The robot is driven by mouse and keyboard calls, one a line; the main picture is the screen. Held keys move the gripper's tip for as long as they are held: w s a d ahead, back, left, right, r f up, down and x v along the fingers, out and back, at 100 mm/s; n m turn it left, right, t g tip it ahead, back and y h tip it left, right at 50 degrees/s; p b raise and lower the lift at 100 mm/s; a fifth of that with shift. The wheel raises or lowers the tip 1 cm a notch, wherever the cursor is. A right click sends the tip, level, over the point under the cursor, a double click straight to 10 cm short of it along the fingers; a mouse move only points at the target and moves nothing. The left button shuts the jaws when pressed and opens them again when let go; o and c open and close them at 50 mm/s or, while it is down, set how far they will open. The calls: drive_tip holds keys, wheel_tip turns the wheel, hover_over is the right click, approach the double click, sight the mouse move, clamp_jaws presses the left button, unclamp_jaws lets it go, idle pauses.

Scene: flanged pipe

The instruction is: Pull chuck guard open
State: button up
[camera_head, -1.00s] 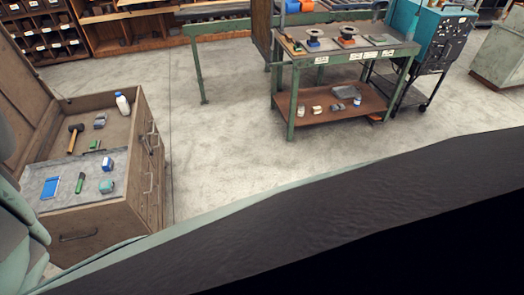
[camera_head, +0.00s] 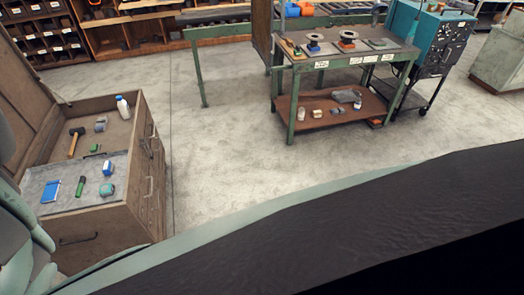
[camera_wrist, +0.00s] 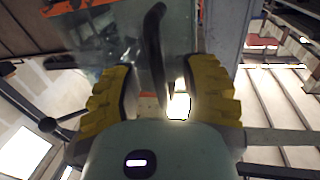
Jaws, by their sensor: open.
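In the wrist view, my gripper (camera_wrist: 162,85) has two ridged yellow fingers spread apart. A dark curved bar (camera_wrist: 154,45), which looks like a handle, stands upright in the gap between them. Clear space shows between the bar and each finger, but I cannot tell how deep the bar lies between them. Behind the bar is a see-through panel (camera_wrist: 115,55) with orange trim at its top, which appears to be the chuck guard. The chuck is not clearly visible. The head view shows neither the guard nor my gripper.
In the head view, an open wooden tool chest (camera_head: 118,216) holding small items stands at left. A green workbench (camera_head: 290,112) with a lower shelf stands at the back, beside a teal cabinet (camera_head: 424,38) on a cart. Bare concrete floor (camera_head: 215,140) lies between.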

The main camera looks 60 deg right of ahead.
clamp_jaws()
drive_tip(key=shift+w+d, duration=0.1)
drive_tip(key=shift+d, duration=0.05)
idle(0.4)
